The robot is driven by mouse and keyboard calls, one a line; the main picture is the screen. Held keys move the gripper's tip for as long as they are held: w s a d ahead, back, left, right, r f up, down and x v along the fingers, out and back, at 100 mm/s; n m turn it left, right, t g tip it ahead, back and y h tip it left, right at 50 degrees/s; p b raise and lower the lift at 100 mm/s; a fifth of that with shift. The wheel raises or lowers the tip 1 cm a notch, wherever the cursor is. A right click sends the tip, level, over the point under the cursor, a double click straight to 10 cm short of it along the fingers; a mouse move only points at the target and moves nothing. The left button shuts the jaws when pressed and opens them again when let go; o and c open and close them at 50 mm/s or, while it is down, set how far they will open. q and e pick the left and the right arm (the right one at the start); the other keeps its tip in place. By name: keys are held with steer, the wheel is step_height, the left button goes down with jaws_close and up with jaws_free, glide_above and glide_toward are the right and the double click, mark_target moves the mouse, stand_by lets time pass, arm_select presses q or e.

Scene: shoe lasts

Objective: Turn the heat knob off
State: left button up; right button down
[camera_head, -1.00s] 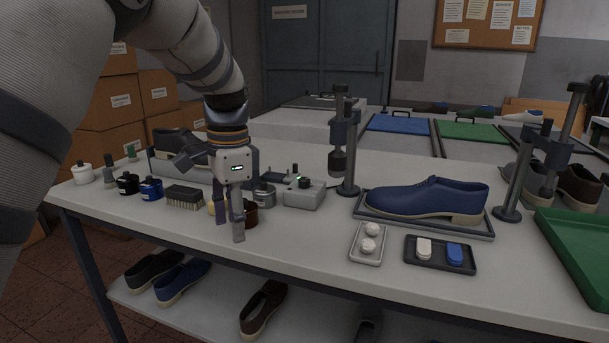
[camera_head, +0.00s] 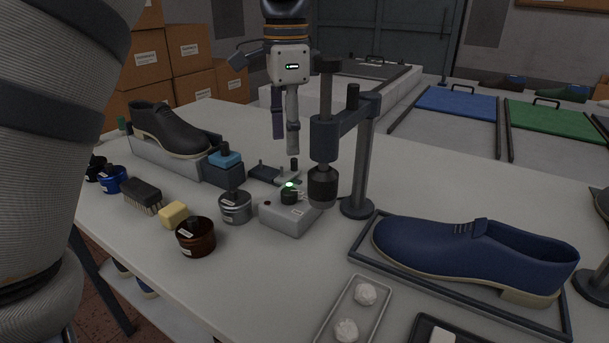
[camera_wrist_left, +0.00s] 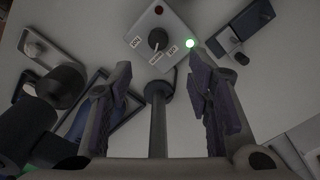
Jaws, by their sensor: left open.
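The heat knob (camera_head: 289,197) is a black knob on a small grey box (camera_head: 287,215) in the head view, with a green light glowing at it. A red dot and a green light also show there. My left gripper (camera_head: 286,142) is open and empty, above and behind the box in the head view. Its fingers (camera_wrist_left: 160,66) are spread apart in the wrist view, with the knob beyond their tips, untouched. My right gripper is out of view.
A dark post press (camera_head: 364,160) stands just right of the box, its head close by. A silver tin (camera_head: 235,207) and brown jar (camera_head: 196,237) are to the left. A blue shoe (camera_head: 465,252) lies on a tray at right. A blue-topped block (camera_head: 225,168) stands behind.

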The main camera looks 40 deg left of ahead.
mark_target(289, 190)
arm_select(q)
steer(key=f, duration=1)
steer(key=shift+s+f, duration=0.2)
steer(key=shift+f, duration=0.2)
jaws_close()
